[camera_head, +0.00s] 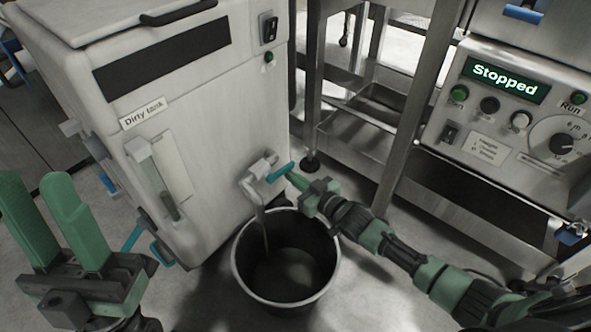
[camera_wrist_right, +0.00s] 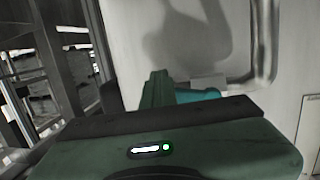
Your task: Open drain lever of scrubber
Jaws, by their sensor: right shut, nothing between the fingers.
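The scrubber (camera_head: 215,150) is the white cabinet labelled "Dirty tank". Its drain valve (camera_head: 258,167) juts from the lower front, with a teal lever (camera_head: 280,173) pointing right and a grey spout (camera_head: 262,215) bending down over a black bucket (camera_head: 236,262). My right gripper (camera_head: 292,180) is shut and empty, its fingertips right beside the lever's free end. In the right wrist view the teal lever (camera_wrist_right: 198,95) shows just right of the green fingers (camera_wrist_right: 155,88); I cannot tell if they touch. My left gripper (camera_head: 40,190) is open and empty at the left.
A metal frame with a low shelf (camera_head: 360,130) stands behind my right arm. A control panel (camera_head: 510,110) reading "Stopped" is at the right. Other teal handles (camera_head: 160,252) are low on the scrubber's left side, near my left gripper. The bucket stands below my right gripper.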

